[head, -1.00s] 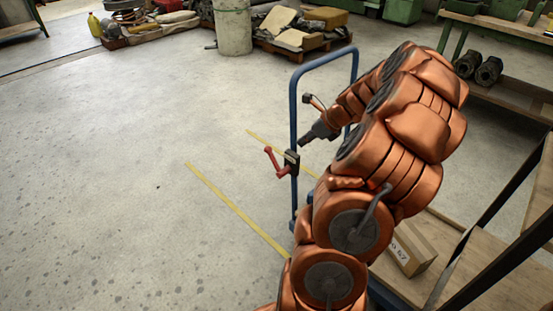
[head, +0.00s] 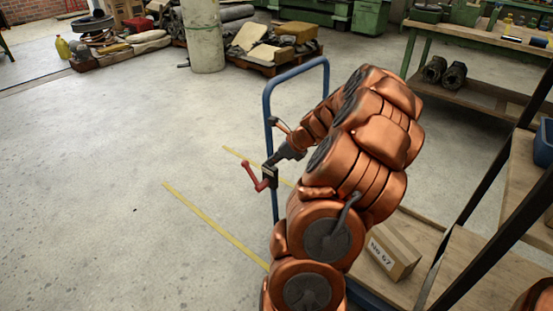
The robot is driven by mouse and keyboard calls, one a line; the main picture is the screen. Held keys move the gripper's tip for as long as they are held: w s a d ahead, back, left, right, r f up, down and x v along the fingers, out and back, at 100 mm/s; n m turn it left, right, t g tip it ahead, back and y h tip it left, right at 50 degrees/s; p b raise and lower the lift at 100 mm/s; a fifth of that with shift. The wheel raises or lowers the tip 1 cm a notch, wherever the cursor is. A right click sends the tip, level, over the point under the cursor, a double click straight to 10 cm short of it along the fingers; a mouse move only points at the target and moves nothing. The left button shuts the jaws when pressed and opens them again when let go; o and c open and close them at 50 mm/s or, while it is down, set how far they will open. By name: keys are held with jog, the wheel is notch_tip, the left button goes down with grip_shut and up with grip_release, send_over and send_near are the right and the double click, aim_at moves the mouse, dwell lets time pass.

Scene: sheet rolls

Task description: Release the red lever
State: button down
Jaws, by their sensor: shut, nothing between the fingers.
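The red lever (head: 256,178) is a small cranked handle on a dark clamp fixed to the left upright of a blue-framed cart (head: 267,115). It sticks out to the left of the upright. My gripper (head: 273,161) is at the end of my copper-coloured arm, coming from the right. It is shut and empty, with its dark tip just above and right of the lever, close to the clamp and the upright. I cannot tell whether the tip touches the clamp. The fingers are small in view, and my arm hides much of the cart.
A cardboard box (head: 393,251) lies on the wooden deck at lower right. A shelf rack (head: 487,239) stands at right. A concrete pillar (head: 205,40) and a loaded pallet (head: 270,58) are at the back. The floor left of the cart is clear, with yellow lines (head: 212,222).

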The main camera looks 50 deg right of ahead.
aim_at(252, 173)
jog(key=x, duration=0.3)
jog(key=b+x, duration=0.1)
jog(key=x, duration=0.4)
jog(key=shift+w+a, duration=0.1)
jog(key=shift+w, duration=0.5)
